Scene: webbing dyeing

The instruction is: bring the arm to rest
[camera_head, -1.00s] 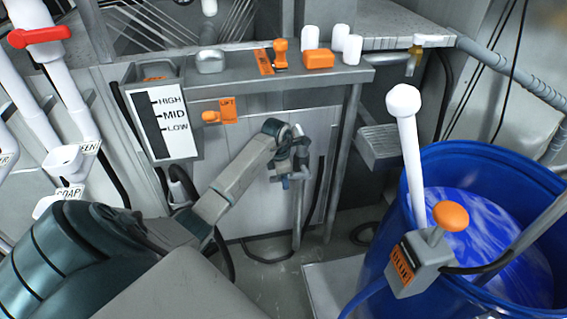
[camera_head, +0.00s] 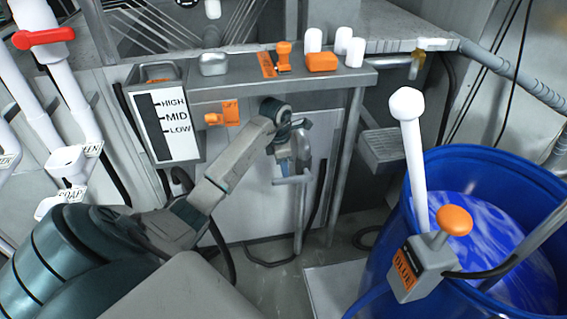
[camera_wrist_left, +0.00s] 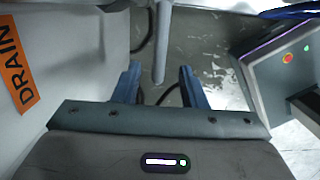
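My left arm (camera_head: 232,172) comes in from the lower left and bends down at a joint in front of the grey panel. My left gripper (camera_head: 296,165) hangs below that joint, small and partly hidden in the head view. In the left wrist view the two blue fingers of my left gripper (camera_wrist_left: 158,82) stand apart. A grey rod (camera_wrist_left: 160,45) shows between and beyond them; I cannot tell whether they touch it. A grey post with a crossbar (camera_head: 300,215) stands just below the gripper in the head view. My right gripper is not in view.
A blue barrel (camera_head: 500,165) of blue liquid stands at right, with a white-knobbed lever (camera_head: 412,150) and an orange-knobbed box (camera_head: 420,265). A shelf (camera_head: 235,85) carries orange and white controls. A HIGH/MID/LOW gauge (camera_head: 164,125) and white pipes (camera_head: 65,100) are at left. A DRAIN label (camera_wrist_left: 18,75) shows close by.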

